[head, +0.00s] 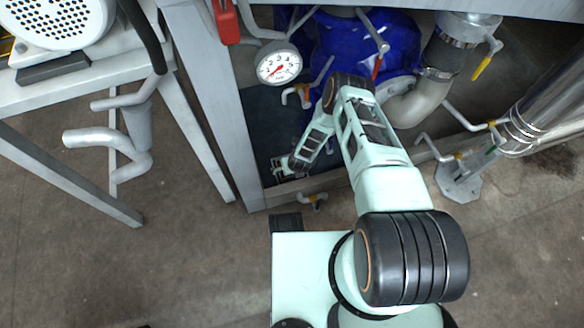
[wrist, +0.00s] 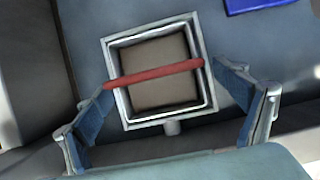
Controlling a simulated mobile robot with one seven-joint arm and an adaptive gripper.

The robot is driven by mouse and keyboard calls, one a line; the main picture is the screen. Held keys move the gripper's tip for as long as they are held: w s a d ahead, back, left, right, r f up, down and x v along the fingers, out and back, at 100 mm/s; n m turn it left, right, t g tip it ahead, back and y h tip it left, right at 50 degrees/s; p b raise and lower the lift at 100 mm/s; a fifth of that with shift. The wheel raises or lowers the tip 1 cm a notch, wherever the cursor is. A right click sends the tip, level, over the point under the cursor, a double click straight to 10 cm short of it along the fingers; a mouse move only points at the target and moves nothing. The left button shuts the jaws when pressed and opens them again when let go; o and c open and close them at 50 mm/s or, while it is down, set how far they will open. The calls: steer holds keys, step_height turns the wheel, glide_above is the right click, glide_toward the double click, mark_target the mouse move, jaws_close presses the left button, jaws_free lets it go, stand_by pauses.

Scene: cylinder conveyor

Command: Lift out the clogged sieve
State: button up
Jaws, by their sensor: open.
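In the wrist view, a square grey metal box, the sieve (wrist: 195,35), has a brown surface (wrist: 155,55) inside it. A red bar handle (wrist: 155,74) runs across it, slightly tilted. My gripper (wrist: 159,79) is open and empty, its blue-padded fingers spread to either side of the sieve near the ends of the red handle. I cannot tell how far above the handle the fingertips are. In the head view my gripper (head: 284,166) is low inside the machine frame at the left, and the sieve cannot be made out there.
A blue tank (head: 350,45) and a grey bent pipe (head: 408,108) stand beside my arm. A pressure gauge (head: 279,64), small valve pipes (head: 303,94) and a frame post (head: 215,100) are close by. A blue patch (wrist: 260,4) shows at the wrist view's top right.

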steer(key=shift+f, duration=0.1)
steer(key=shift+c, duration=0.5)
steer(key=c, duration=1.3)
steer(key=o, duration=0.7)
steer(key=c, duration=0.6)
step_height(320, 180, up, 10)
steer(key=p, duration=0.7)
steer(key=shift+w, duration=0.1)
